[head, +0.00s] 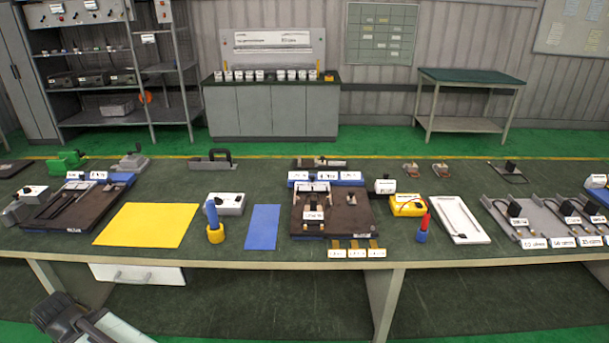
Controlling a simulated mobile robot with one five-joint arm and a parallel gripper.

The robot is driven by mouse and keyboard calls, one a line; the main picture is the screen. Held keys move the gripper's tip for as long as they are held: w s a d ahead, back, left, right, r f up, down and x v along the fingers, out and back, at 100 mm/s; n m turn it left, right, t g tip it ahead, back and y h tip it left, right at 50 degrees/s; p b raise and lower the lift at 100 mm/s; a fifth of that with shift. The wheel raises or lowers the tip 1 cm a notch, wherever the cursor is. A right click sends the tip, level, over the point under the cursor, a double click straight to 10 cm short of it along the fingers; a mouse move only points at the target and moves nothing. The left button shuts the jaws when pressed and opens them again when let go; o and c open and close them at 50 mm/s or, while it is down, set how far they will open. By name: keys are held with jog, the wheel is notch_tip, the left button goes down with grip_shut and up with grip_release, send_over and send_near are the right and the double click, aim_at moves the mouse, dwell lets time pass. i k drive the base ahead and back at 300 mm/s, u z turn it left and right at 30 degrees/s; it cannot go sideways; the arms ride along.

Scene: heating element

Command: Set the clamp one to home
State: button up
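No part can be surely told as clamp one, because the labels are too small to read. A dark brown fixture plate (349,220) with a blue block (355,182) and white labels behind it sits at the table's middle. A pale metal piece and a white label (313,215) are on its left half. A second dark fixture (50,215) with a rail and a blue end block lies at the far left. Part of my grey arm shows at the bottom left, in front of the table. My gripper's fingers cannot be seen.
The long green-topped table (460,265) also holds a yellow mat (147,225), a blue mat (262,228), a blue-handled tool (214,222), a red-and-blue tool (423,229), a yellow box (408,206), a white tray (459,220) and labelled grey trays (540,220). Its front strip is mostly clear.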

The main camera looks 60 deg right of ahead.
aim_at(311, 185)
jog(key=z, duration=0.05)
jog(key=k, duration=1.05)
jog(key=z, duration=0.85)
jog(key=i, duration=0.45)
